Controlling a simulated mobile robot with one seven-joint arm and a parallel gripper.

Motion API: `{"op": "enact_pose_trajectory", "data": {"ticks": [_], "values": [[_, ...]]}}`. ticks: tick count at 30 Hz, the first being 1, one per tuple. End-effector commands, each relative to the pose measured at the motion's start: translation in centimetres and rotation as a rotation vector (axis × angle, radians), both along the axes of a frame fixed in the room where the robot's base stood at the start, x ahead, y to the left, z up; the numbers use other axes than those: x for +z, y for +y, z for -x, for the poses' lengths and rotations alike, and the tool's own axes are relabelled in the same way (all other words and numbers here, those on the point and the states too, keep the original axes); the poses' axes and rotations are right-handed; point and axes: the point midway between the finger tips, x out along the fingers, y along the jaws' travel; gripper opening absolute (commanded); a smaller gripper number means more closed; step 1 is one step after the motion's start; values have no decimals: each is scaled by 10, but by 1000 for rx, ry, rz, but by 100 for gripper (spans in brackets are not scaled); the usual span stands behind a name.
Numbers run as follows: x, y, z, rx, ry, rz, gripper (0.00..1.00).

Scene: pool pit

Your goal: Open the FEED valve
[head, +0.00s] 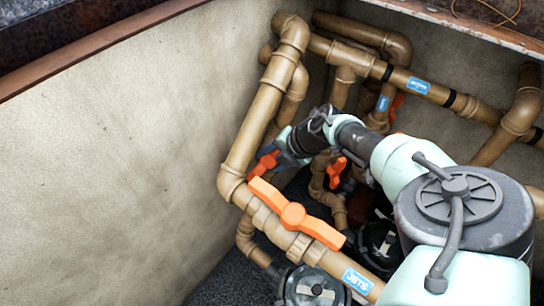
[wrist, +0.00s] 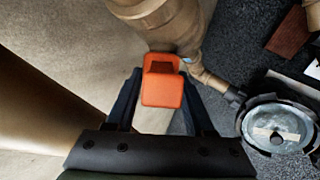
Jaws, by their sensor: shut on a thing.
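My gripper (head: 284,152) reaches down among the pipes near the left wall. In the wrist view my gripper (wrist: 160,92) is shut on an orange valve handle (wrist: 162,88), with one dark finger on each side of it. This handle also shows in the head view (head: 264,162), partly hidden by the gripper. The handle's pipe (wrist: 170,25) runs just beyond it. No label reading FEED is legible in either view, so I cannot tell from the pictures which valve this is.
A large orange handle (head: 293,214) sits on the near pipe, by a blue JETS label (head: 357,281). Another orange handle (head: 337,172) is right of my gripper. Brown pipes (head: 262,118) crowd the pit. A round dark fitting (wrist: 276,128) lies right. The concrete wall (head: 120,150) is bare.

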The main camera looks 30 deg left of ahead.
Motion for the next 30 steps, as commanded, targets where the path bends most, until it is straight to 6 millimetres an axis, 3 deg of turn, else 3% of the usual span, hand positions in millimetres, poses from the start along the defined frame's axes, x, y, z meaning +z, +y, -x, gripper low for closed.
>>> {"op": "enact_pose_trajectory", "data": {"ticks": [2,3,8,20,30], "values": [[-1,0,1,2,0,1,0],[-1,0,1,2,0,1,55],[-1,0,0,1,-1,1,83],[9,-5,0,-2,-2,-1,83],[69,-45,6,-3,-1,0,83]]}}
